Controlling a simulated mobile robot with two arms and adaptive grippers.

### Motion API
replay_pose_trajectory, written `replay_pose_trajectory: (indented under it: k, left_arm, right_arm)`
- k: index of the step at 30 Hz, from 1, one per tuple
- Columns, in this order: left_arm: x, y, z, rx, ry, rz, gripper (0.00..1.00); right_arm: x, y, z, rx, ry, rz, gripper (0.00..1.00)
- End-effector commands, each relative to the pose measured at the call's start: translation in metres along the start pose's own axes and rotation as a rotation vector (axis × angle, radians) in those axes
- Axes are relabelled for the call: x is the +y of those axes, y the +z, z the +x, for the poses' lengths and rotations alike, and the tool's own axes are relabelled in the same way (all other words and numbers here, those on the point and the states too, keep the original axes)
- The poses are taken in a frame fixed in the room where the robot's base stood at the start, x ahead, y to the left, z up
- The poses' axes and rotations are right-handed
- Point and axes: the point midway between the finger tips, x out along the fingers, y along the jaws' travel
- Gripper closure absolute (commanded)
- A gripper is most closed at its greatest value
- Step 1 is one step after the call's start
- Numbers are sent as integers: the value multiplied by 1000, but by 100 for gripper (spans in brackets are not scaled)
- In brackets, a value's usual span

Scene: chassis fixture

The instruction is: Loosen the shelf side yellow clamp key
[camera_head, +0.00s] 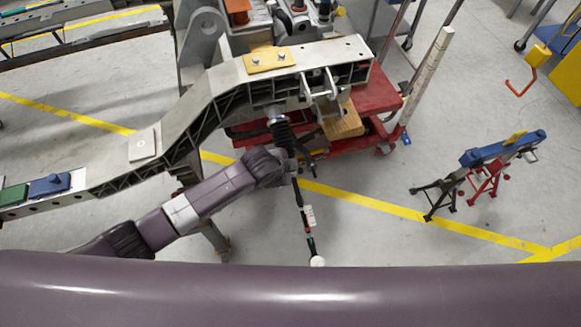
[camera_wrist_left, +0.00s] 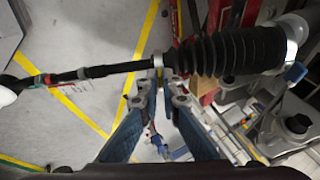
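A rod with a black ribbed boot (camera_wrist_left: 225,52) crosses the left wrist view. A pale yellowish clamp (camera_wrist_left: 158,62) sits around the rod at the boot's narrow end. Its key part points down between the fingertips of my left gripper (camera_wrist_left: 163,82). The fingers are close together and look shut on that key, though the contact is small in the picture. In the head view my left gripper (camera_head: 302,160) is beside the rod (camera_head: 301,198), below the boot (camera_head: 281,133). The key is too small to make out there. My right gripper is not in view.
A grey chassis beam (camera_head: 185,117) with a yellow plate (camera_head: 267,60) runs above the rod. A red cart (camera_head: 375,97) with a wooden block (camera_head: 342,122) stands just behind. Small stands (camera_head: 485,175) are at the right. The floor between is clear.

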Motion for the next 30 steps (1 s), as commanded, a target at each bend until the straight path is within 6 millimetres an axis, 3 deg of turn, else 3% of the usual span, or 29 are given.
replay_pose_trajectory:
  k: [11, 17, 26, 30]
  left_arm:
    - [0, 0, 0, -1, -2, -4, 100]
    - [0, 0, 0, -1, -1, -3, 78]
    - [0, 0, -1, 0, -2, -3, 78]
    - [-1, 0, -11, 2, -2, -3, 78]
  right_arm:
    - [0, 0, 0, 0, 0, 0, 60]
    - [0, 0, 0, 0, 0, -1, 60]
    - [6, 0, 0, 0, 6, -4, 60]
    - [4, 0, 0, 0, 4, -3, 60]
